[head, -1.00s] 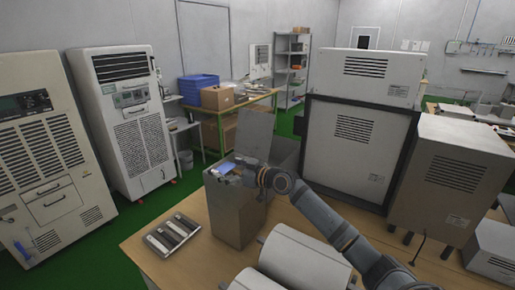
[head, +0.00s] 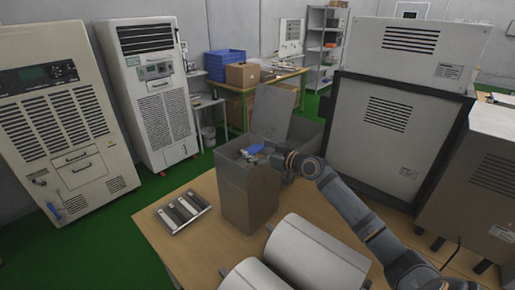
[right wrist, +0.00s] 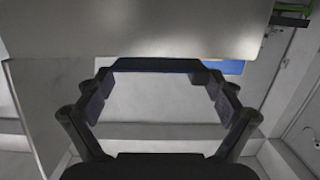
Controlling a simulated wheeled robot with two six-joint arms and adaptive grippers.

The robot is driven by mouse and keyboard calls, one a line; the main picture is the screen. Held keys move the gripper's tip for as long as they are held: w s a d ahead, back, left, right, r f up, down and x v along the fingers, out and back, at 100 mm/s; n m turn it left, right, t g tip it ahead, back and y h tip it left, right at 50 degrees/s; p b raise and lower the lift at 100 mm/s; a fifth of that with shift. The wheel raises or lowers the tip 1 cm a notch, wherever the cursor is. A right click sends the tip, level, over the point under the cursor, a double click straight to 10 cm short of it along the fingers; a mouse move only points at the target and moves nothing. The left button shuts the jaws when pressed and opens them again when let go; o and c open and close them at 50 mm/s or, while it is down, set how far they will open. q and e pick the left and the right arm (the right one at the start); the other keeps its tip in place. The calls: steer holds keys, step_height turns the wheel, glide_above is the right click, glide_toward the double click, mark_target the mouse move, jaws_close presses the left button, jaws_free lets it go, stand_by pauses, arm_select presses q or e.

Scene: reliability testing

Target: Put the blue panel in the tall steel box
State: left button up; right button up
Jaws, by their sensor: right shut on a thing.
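The tall steel box (head: 247,200) stands upright on the wooden table in the head view, its open top facing up. My right gripper (head: 265,150) is at the box's top opening, coming in from the right. It is shut on the blue panel (head: 253,149), which shows as a small blue patch at the mouth of the box. How deep the panel sits cannot be told. My left gripper is not in view.
A grey plate (head: 271,113) rises behind the tall box, with a grey container beside it. A tray of metal bars (head: 183,211) lies to the left. Large machines (head: 392,130) stand at the right of the table.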

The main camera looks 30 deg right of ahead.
steer(key=shift+s+a+f, duration=0.1)
steer(key=shift+a+f, duration=0.2)
steer(key=o, duration=0.7)
steer(key=shift+d, duration=0.15)
steer(key=v, duration=0.7)
steer(key=shift+s, duration=0.2)
steer(key=shift+f, duration=0.1)
stand_by(0.6)
